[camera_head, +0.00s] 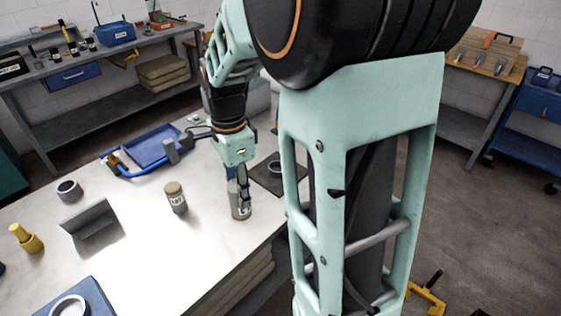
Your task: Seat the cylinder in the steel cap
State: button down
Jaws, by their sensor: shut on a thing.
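My gripper (243,203) points down over the near right part of the pale table, with its fingers shut on a grey cylinder (236,210). The cylinder is upright; I cannot tell whether its base touches the table. Three ring-like pieces could be the steel cap, and I cannot tell which one is. A short grey hollow piece (69,190) stands at the left. A light ring (69,307) lies on a blue block at the bottom left. A dark plate (264,181) behind the gripper carries a round piece (275,168), partly hidden by my arm.
A second canister with an olive lid (176,198) stands left of the gripper. A grey angled bracket (93,229) and a yellow piece (27,239) stand further left. A blue tray (143,148) lies behind. My own arm covers the right of the table.

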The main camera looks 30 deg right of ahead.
aim_at(275, 167)
jog(key=i+l, duration=0.25)
jog(key=l, duration=0.2)
jog(key=i+l, duration=0.25)
jog(key=l, duration=0.15)
jog(key=i+l, duration=0.25)
jog(key=l, duration=0.2)
